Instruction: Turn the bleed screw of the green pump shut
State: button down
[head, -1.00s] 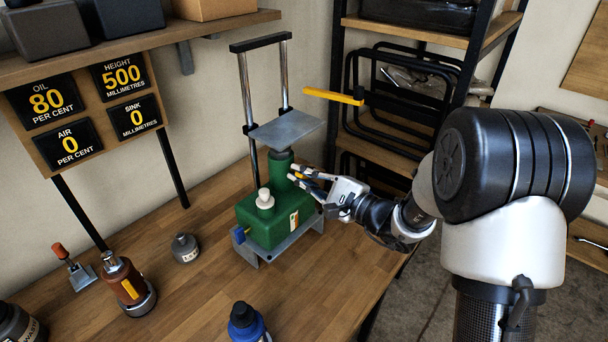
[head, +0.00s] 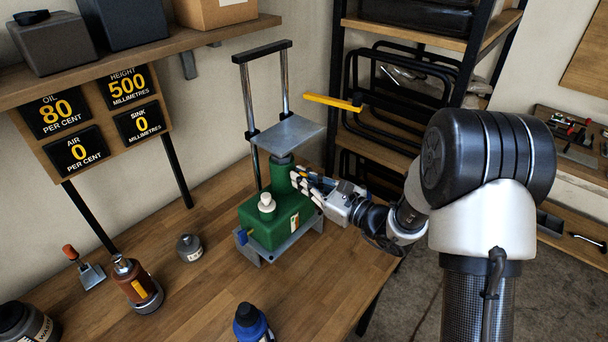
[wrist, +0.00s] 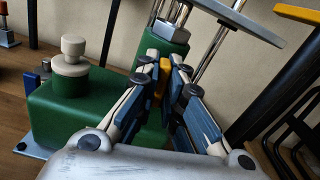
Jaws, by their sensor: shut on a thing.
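The green pump (head: 268,222) stands on a grey base plate on the workbench, with a pale knob (head: 266,202) on top; it also shows in the wrist view (wrist: 100,105). A small yellow piece (wrist: 164,68), which looks like the bleed screw, sits at the pump's round green column (wrist: 165,40). My gripper (head: 298,178) reaches in from the right, and its fingers are shut on the yellow piece in the wrist view (wrist: 168,74). The fingers hide most of this piece, so its turn cannot be read.
A grey plate (head: 288,133) on chrome posts is above the pump. A yellow bar (head: 332,102) sticks out behind it. Gauges (head: 70,150) read oil 80, air 0, height 500, sink 0. A brown bottle (head: 135,282), grey pot (head: 189,247) and blue bottle (head: 250,323) stand on the bench.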

jog(key=shift+m+p, duration=0.4)
jog(key=shift+m, duration=0.4)
jog(key=c, duration=1.7)
grip_release()
jog(key=v, duration=1.2)
